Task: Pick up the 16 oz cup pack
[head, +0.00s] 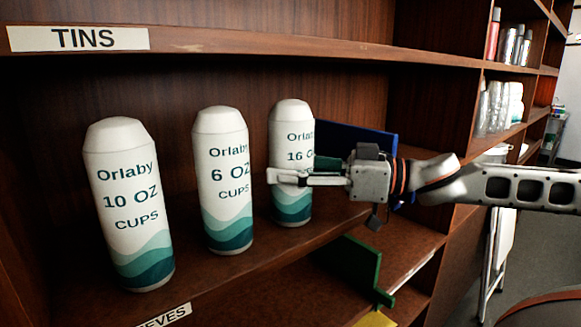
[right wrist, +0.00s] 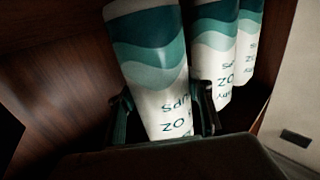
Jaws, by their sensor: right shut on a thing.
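The 16 oz cup pack (head: 292,130) is a white cylinder with teal waves, standing upright on the shelf, rightmost of three packs in the head view. My right gripper (head: 290,178) comes in from the right and is shut on it around its middle. The near finger covers part of the pack's front. In the right wrist view, the 16 oz pack (right wrist: 152,60) sits between the two fingers (right wrist: 165,112), and the picture is upside down. My left gripper is out of view.
The 6 oz pack (head: 222,150) stands just left of it, and the 10 oz pack (head: 128,190) farther left. A blue panel (head: 355,139) is behind my gripper. A shelf board (head: 230,45) labelled TINS runs above. A green panel (head: 355,268) is on the shelf below.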

